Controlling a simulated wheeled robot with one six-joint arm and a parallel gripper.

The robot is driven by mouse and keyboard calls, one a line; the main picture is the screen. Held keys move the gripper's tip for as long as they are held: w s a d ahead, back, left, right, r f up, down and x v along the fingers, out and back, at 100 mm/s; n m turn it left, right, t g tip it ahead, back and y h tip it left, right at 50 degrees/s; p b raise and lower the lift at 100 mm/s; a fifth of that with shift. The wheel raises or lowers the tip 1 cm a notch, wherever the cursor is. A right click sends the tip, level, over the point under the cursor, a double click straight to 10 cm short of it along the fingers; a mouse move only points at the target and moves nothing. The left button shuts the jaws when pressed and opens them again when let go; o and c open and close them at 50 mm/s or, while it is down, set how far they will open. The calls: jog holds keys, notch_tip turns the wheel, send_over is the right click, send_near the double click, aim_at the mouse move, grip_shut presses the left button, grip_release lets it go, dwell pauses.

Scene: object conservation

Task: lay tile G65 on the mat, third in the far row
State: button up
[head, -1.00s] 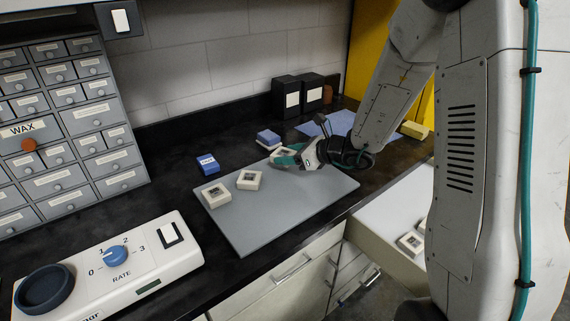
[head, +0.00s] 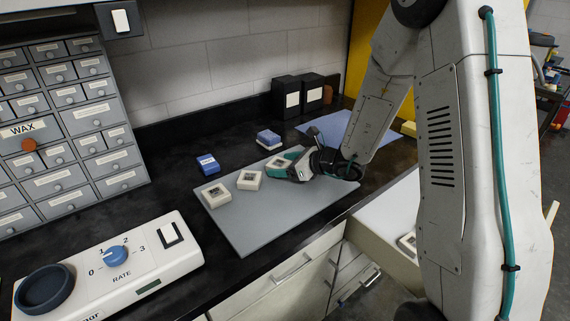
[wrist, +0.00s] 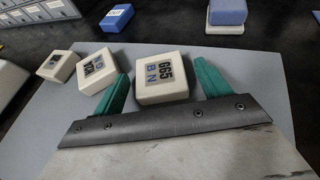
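Tile G65 (wrist: 162,80) is a cream block with dark "G65" and blue "BN" on its top. It lies flat on the grey mat (wrist: 250,85), third in the far row, right of two other cream tiles, one nearer (wrist: 97,70) and one at the far left (wrist: 57,66). My gripper (wrist: 163,72) is open, with its green fingers on either side of G65 and a narrow gap showing at each side. In the head view my gripper (head: 284,166) is low over the mat's far right part and hides most of G65.
A blue block (head: 208,164) stands behind the mat (head: 260,225); another blue block (head: 268,136) sits on a cream piece. A blue sheet (head: 330,124) and black boxes (head: 286,96) are farther back. A cream tile (head: 407,242) lies in the drawer at right. The mat's near part is clear.

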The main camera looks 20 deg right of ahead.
jog(key=shift+r, duration=0.15)
jog(key=v, duration=1.2)
jog(key=s+a+r+n+g+y, duration=0.1)
jog(key=s+a+r+n+g, duration=0.75)
jog(key=s+a+n, duration=0.5)
jog(key=s+d+r+n+h, duration=0.2)
jog(key=s+d+n+h, duration=0.2)
jog(key=s+n, duration=0.3)
jog(key=s+d+r+n+h, duration=0.2)
jog(key=s+d+n+h, duration=0.3)
jog(key=s+n, duration=0.2)
jog(key=shift+s+d+r+h, duration=0.2)
jog(key=shift+s+r+h, duration=0.2)
jog(key=shift+s, duration=0.4)
